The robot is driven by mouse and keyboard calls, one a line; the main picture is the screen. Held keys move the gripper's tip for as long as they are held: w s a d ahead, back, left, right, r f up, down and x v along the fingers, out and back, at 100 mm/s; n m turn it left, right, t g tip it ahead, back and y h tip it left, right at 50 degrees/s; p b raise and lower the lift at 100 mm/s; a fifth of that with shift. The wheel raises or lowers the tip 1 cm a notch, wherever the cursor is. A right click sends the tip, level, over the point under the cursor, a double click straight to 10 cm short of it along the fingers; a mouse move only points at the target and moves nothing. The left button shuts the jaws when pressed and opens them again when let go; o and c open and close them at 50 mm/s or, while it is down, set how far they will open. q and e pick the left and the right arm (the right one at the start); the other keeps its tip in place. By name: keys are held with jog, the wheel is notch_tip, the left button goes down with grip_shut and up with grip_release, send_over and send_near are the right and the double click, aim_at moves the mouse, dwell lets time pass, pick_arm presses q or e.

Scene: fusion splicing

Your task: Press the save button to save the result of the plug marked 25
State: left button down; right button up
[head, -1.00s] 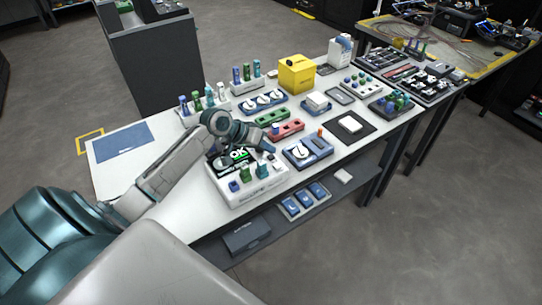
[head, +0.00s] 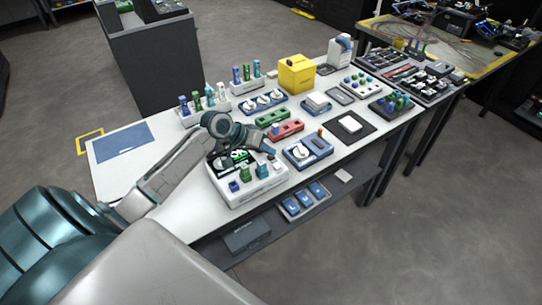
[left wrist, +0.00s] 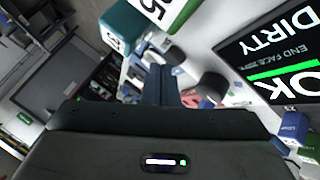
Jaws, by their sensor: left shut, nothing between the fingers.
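A white tester box (head: 250,193) stands at the table's front edge, with a tilted dark screen on its back left part. In the left wrist view the screen (left wrist: 276,58) reads "DIRTY", "END FACE" and "OK" beside a green bar. Blue (head: 233,186), green (head: 245,173) and teal (head: 262,171) plugs stand upright in the box's front. A green plug with a white label (left wrist: 172,14) ending in 5 is close to the wrist camera. My left gripper (head: 268,149) is shut and empty over the box's back right part. I cannot make out the save button. My right gripper is out of view.
A red block (head: 287,130) and a blue unit with a white dial (head: 308,152) stand close behind and right of the box. A yellow box (head: 297,74) and racks of plugs (head: 203,103) are farther back. A blue mat (head: 122,142) lies left.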

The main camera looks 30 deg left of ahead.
aim_at(268, 159)
pick_arm(q)
jog(key=shift+f, duration=0.45)
dwell(0.4)
jog(key=shift+r, duration=0.1)
jog(key=shift+r+p, duration=0.7)
jog(key=shift+p, duration=0.1)
jog(key=shift+r, duration=0.1)
notch_tip(268, 159, up, 5)
jog(key=p, duration=0.5)
dwell(0.4)
